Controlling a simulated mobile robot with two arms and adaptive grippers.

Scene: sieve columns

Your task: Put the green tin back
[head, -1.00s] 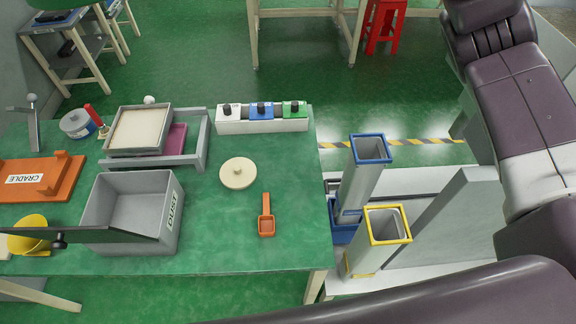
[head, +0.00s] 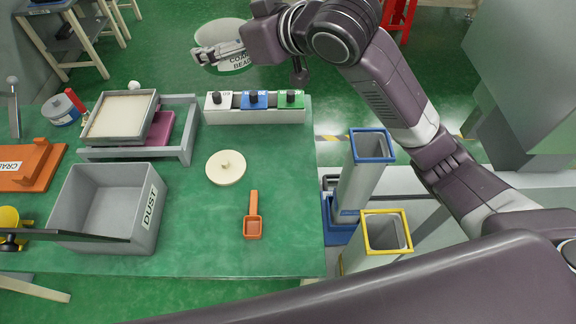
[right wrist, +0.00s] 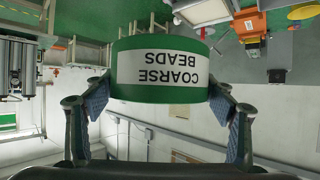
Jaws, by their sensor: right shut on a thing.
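The green tin (head: 236,64) is at the top of the head view, beyond the far edge of the green table. Its white label reads COARSE BEADS. In the right wrist view the tin (right wrist: 160,94) shows green bands above and below the label, and the lettering is upside down. My right gripper (head: 220,54) is shut on the tin, with one finger on each side of it in the right wrist view (right wrist: 160,100). The tin is held in the air, clear of the table. My left gripper is not in view.
A white, blue and green block with black knobs (head: 254,116) stands at the table's (head: 200,230) far right edge. A cream knobbed disc (head: 226,168), an orange scoop (head: 252,222) and a grey DUST bin (head: 150,225) are on the table. Blue-rimmed (head: 366,165) and yellow-rimmed (head: 380,245) columns stand right.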

